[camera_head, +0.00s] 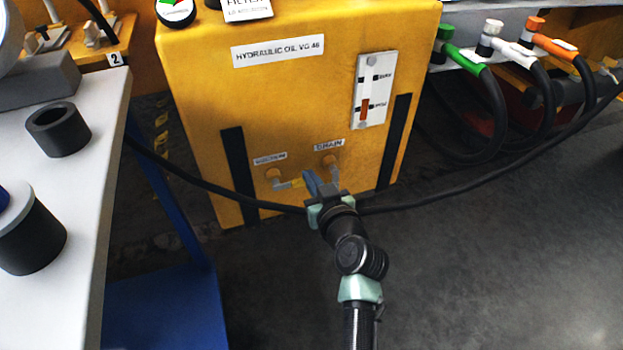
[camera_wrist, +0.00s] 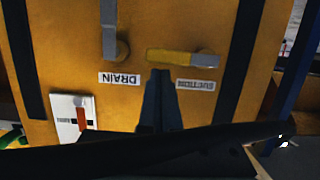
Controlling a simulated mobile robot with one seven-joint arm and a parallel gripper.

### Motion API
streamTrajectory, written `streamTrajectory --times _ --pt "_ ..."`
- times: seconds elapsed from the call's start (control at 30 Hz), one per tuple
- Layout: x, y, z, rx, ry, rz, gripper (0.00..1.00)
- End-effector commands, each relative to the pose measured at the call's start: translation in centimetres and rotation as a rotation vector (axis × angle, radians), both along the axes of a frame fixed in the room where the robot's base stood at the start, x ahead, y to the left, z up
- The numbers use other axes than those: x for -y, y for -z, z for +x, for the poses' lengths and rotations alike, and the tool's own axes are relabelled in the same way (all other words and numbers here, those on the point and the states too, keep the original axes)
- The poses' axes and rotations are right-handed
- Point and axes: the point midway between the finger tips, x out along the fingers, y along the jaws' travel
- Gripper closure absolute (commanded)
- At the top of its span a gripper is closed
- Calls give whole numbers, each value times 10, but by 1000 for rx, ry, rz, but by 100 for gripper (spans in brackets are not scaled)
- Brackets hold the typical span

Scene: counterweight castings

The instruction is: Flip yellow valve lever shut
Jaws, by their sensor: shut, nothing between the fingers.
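The yellow valve lever (camera_wrist: 180,57) lies sideways above the SUCTION label in the wrist view, its free end toward the drain valve. In the head view the suction valve (camera_head: 273,178) is on the lower front of the yellow tank, its lever pointing right. The grey drain lever (camera_wrist: 109,30) stands along the picture's vertical beside it; in the head view the drain valve (camera_head: 331,162) is right of suction. My gripper (camera_head: 313,180) is shut and empty in front of the tank. Its fingertips (camera_wrist: 160,74) appear close to the yellow lever's free end; I cannot tell whether they touch.
The yellow tank (camera_head: 290,100) has a level gauge (camera_head: 375,90) and dark vertical strips. A black hose (camera_head: 450,198) crosses in front near my gripper. A grey table (camera_head: 85,190) with dark cylinders (camera_head: 58,130) stands left. Floor at right is open.

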Motion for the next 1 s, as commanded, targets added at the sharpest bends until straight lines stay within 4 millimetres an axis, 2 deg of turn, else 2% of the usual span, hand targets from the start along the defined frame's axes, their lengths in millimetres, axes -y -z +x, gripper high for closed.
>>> streamTrajectory --times 1.0 --pt "4 15 1 -57 -1 173 100"
